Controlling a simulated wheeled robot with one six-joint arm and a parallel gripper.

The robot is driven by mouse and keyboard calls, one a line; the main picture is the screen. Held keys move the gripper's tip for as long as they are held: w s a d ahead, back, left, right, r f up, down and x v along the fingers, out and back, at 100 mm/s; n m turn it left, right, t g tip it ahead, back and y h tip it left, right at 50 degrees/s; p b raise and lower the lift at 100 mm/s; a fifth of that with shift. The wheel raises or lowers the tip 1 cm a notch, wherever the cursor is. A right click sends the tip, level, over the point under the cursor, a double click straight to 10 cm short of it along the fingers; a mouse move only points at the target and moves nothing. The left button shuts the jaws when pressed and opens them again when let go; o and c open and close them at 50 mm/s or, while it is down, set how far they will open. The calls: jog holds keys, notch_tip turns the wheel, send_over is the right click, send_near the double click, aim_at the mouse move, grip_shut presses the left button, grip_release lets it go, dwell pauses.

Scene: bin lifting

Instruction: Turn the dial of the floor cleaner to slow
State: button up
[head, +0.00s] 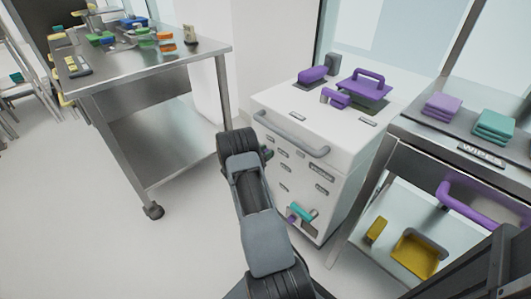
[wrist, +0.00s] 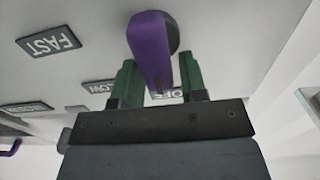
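The floor cleaner (head: 284,170) is a white cabinet with small grey labels on its front. Its purple dial (wrist: 150,48) is a bar on a dark round base, seen close up in the wrist view. The bar's end points toward a partly hidden label (wrist: 166,94) that looks like OFF. The slow label (wrist: 101,88) is partly covered by a finger, and the FAST label (wrist: 48,42) is further left. My gripper (wrist: 158,82) is open, its green fingers on either side of the bar's end. Contact is unclear. In the head view my arm hides the gripper and dial.
A grey push handle (head: 292,136) crosses the cleaner's upper front; teal and purple fittings (head: 301,213) sit low. A steel table (head: 160,60) with small items stands left. A wipes station (head: 470,140) stands close right. Open floor lies front left.

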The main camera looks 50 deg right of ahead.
jog(key=shift+c, duration=1.2)
jog(key=shift+f, duration=0.1)
jog(key=m+b, duration=0.1)
jog(key=m, duration=0.1)
jog(key=s+m+b, duration=0.1)
jog(key=m+b, duration=0.2)
jog(key=shift+s+f+m, duration=0.2)
jog(key=shift+f+m, duration=0.1)
jog(key=shift+m, duration=0.1)
jog(key=shift+s+a+f+m+b, duration=0.1)
jog(key=shift+s+m+b, duration=0.1)
jog(key=shift+m+b, duration=0.75)
jog(key=shift+s+f+m+b, duration=0.1)
jog(key=shift+s+m+b, duration=0.05)
jog(key=shift+m+b, duration=0.8)
jog(key=o, duration=0.7)
jog(key=shift+c, duration=0.2)
jog(key=shift+r, duration=0.1)
